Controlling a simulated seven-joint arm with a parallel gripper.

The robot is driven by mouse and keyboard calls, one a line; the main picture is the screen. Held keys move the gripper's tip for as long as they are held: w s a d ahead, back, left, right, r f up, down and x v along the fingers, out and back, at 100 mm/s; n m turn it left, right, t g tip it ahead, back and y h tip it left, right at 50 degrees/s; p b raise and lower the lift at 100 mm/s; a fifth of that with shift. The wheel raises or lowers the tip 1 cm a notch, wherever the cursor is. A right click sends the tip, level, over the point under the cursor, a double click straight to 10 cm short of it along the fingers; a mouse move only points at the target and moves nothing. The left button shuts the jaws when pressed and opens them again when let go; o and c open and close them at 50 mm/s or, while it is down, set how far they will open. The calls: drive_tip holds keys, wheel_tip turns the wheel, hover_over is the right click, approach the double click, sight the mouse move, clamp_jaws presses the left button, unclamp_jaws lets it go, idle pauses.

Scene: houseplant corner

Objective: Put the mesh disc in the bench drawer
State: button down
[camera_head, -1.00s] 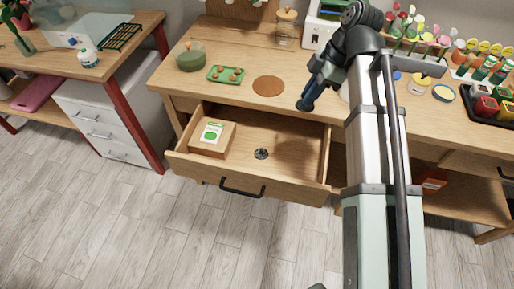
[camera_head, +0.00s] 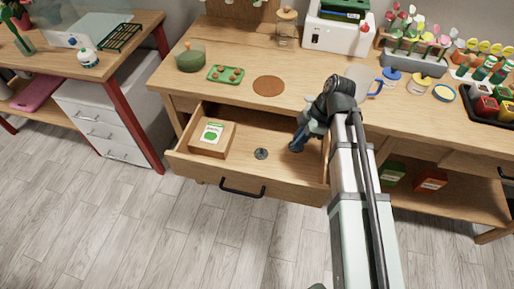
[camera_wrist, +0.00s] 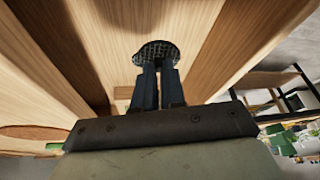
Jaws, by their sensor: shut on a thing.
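The mesh disc (camera_wrist: 156,50) is dark, round and gridded. In the wrist view it sits at the fingertips of my gripper (camera_wrist: 158,72), which is shut on it. In the head view my gripper (camera_head: 296,147) is over the right part of the open bench drawer (camera_head: 222,172); the held disc cannot be made out there. The drawer is pulled out, with a black handle (camera_head: 242,189) on its front. Whether the disc touches the drawer floor I cannot tell.
In the drawer are a tan box with a green and white label (camera_head: 212,138) at the left and a small dark round piece (camera_head: 261,153) near the middle. A brown round mat (camera_head: 268,86) and a green tray (camera_head: 226,73) lie on the bench top above.

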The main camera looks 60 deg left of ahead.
drive_tip(key=shift+d+f, duration=0.1)
drive_tip(key=shift+f, duration=0.1)
drive_tip(key=shift+s+d+r, duration=0.2)
drive_tip(key=shift+s+d, duration=0.1)
drive_tip(key=shift+d, duration=0.15)
drive_tip(key=shift+t, duration=0.3)
drive_tip(key=shift+f, duration=4.9)
drive_tip(key=shift+f, duration=0.1)
drive_tip(key=c, duration=1.2)
unclamp_jaws()
drive_tip(key=v, duration=1.2)
drive_tip(key=shift+d, duration=0.2)
drive_tip(key=shift+w, duration=0.1)
